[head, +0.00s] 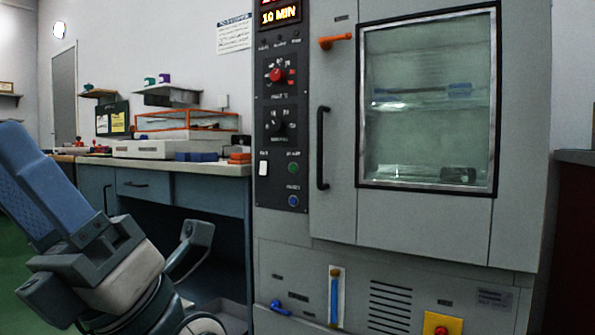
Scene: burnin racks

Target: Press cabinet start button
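The grey cabinet (335,215) fills the right half, its glass-windowed door (427,125) shut. Its dark control panel (272,98) is left of the door. Low on the panel are a round green button (293,168), a blue button (293,201) below it, and a white rocker switch (263,168). Higher up are a red knob (277,75) and a black knob (277,124). The labels are too small to read. My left arm is at lower left, well apart from the panel; its fingertips cannot be made out clearly. My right gripper is out of view.
An orange lever (335,41) and a black door handle (322,148) stick out near the panel. A lit display (279,16) above reads 10 MIN. A workbench (180,166) stands at left. A yellow plate with a red button (441,325) is low on the cabinet.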

